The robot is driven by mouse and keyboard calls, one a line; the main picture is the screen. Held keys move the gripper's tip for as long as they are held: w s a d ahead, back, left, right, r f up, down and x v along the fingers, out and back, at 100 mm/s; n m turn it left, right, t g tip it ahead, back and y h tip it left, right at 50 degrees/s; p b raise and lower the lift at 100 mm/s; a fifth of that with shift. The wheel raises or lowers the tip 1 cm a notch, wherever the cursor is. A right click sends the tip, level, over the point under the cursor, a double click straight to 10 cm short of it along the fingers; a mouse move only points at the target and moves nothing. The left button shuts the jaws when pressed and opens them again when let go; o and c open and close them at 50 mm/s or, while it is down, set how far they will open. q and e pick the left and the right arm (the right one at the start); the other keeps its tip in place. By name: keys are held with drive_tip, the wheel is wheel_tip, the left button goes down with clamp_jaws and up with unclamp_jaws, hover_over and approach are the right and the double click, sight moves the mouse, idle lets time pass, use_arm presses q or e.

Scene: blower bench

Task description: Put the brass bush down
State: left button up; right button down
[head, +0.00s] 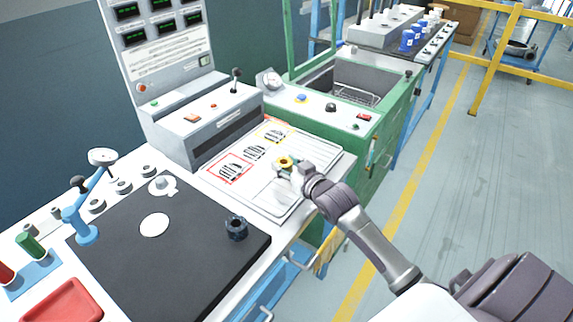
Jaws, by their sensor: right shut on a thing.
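The brass bush (285,161) is a small yellow ring with a dark centre. My right gripper (291,167) is shut on it, with the arm reaching in from the lower right. The bush is over the right part of a white tray (262,209) on the bench. I cannot tell whether it touches the tray or is held just above it. The gripper hides part of the bush's right side. My left gripper is not in view.
The tray carries a red-outlined patch (230,168) and a yellow-outlined patch (276,131), both with dark striped marks. A black mat (190,255) bears a dark ring-shaped part (236,228). A grey control box (208,122) stands behind the tray; a green machine (385,130) stands beyond.

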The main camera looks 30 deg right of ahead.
drive_tip(key=shift+f, duration=0.1)
drive_tip(key=c, duration=0.6)
unclamp_jaws()
drive_tip(key=shift+o, duration=0.2)
drive_tip(key=s+r, duration=0.1)
drive_tip(key=s, duration=0.7)
drive_tip(key=s+r, duration=0.1)
drive_tip(key=s, duration=0.2)
drive_tip(key=shift+s+r, duration=0.35)
drive_tip(key=shift+s, duration=0.05)
